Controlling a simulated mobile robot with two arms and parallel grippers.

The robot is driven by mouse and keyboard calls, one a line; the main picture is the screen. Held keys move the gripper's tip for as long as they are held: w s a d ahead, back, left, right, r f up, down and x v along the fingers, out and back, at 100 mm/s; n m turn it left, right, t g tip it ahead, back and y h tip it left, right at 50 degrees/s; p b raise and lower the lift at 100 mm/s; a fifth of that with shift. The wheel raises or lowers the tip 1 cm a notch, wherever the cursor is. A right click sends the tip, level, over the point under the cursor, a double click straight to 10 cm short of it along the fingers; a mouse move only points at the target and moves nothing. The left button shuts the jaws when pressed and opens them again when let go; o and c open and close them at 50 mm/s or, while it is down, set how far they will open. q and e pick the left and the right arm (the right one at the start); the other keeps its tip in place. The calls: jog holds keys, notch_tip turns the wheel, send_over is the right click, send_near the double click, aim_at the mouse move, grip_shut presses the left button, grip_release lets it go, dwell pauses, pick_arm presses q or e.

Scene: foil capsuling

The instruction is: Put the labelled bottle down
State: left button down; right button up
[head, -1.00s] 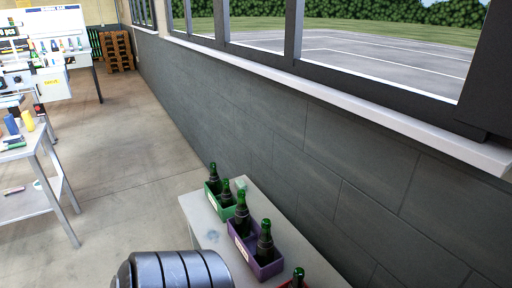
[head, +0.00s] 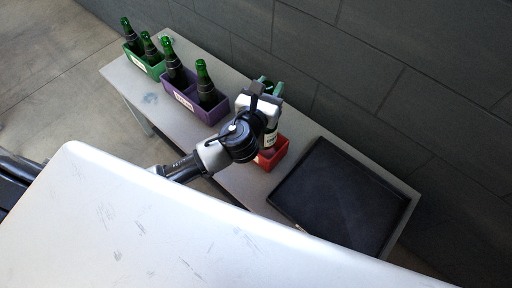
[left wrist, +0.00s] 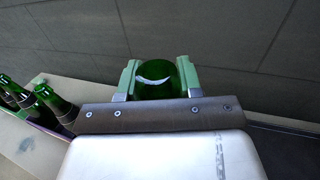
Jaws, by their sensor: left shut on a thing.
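My left gripper (head: 268,90) is shut on the green labelled bottle (head: 271,137), whose pale label shows below the jaws. The bottle is at the red box (head: 279,153) on the grey bench (head: 190,130). I cannot tell whether its base rests in the box or hangs just above it. In the left wrist view the gripper's green pads (left wrist: 158,75) press on both sides of the bottle (left wrist: 157,82), seen from its top end. My right gripper is not in view.
A purple box (head: 190,101) and a green box (head: 147,65), each with dark green bottles, stand farther left on the bench. A black tray (head: 345,200) lies empty to the right. A dark wall (head: 330,60) runs behind. A pale scuffed surface (head: 150,225) fills the foreground.

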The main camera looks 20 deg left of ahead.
pick_arm(q)
jog(key=shift+w+d+f, duration=0.1)
jog(key=shift+w+d, duration=0.05)
jog(key=shift+w, duration=0.45)
notch_tip(320, 180, down, 10)
jog(key=b, duration=0.4)
jog(key=shift+w, duration=0.3)
jog(key=shift+d+f, duration=0.1)
jog(key=c, duration=0.7)
grip_release()
jog(key=shift+s, duration=0.1)
jog(key=shift+c, duration=0.2)
